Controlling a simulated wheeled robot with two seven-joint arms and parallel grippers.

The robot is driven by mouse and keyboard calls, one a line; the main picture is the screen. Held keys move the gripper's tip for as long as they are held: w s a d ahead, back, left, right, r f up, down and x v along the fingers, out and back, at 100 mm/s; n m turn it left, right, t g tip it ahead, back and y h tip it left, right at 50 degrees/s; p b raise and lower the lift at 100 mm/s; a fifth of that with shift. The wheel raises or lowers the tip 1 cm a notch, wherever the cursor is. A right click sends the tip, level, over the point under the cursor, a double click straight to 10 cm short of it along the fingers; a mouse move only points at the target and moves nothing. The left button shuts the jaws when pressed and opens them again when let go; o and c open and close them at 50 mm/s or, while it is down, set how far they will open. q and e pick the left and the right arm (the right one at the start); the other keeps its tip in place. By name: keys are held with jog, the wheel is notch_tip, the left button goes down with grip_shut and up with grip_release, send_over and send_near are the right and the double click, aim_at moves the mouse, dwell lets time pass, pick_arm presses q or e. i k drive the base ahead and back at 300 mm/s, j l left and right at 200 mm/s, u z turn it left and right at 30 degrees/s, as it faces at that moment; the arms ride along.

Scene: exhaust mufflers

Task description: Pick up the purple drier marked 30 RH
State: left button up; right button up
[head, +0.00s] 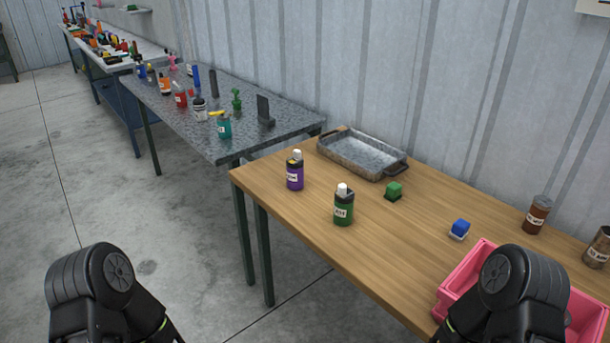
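A purple canister (295,175) with a white cap and a small white label stands upright near the left end of the wooden table (330,255). It is the only purple canister I can make out on this table. The lettering on its label is too small to read surely. Only dark rounded links of my two arms show at the bottom left and bottom right. Neither gripper is in view, so nothing shows of what they hold.
A green canister (344,208) stands right of the purple one, nearer the front edge. A metal tray (362,154) lies behind. A green block (393,191), a blue block (460,228), brown canisters (536,214) and a pink crate (462,268) are further right. A grey table (272,136) adjoins.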

aim_at(295, 169)
jog(key=z, duration=1.65)
jog(key=k+j, duration=0.1)
jog(key=j, duration=0.35)
jog(key=k+j, duration=0.15)
jog(key=j, duration=0.25)
jog(key=k+j, duration=0.1)
jog(key=j, duration=0.35)
jog(key=k+j, duration=0.15)
jog(key=j, duration=0.25)
jog(key=k+j, duration=0.1)
jog(key=j, duration=0.35)
